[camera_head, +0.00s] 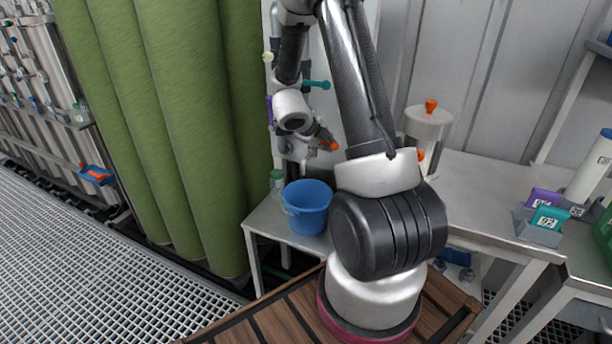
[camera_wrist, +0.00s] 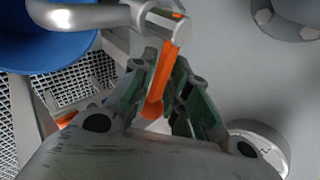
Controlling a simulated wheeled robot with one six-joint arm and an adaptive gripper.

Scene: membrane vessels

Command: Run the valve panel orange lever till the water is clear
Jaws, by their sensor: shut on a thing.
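The orange lever (camera_wrist: 163,75) shows in the wrist view between the two fingers of my gripper (camera_wrist: 162,82), which is shut on it. The lever joins a metal tap spout (camera_wrist: 95,16) at the upper left. In the head view my gripper (camera_head: 322,141) is at the valve panel (camera_head: 348,75), and the orange lever (camera_head: 333,146) shows beside its tip. A blue bucket (camera_head: 307,206) stands below the spout on the metal bench; its rim (camera_wrist: 42,66) also shows in the wrist view. The water is not visible in either view.
A teal lever (camera_head: 318,84) and a purple lever (camera_head: 269,110) sit on the panel. A small bottle (camera_head: 276,180) stands left of the bucket. Coloured tagged blocks (camera_head: 547,217) sit farther right.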

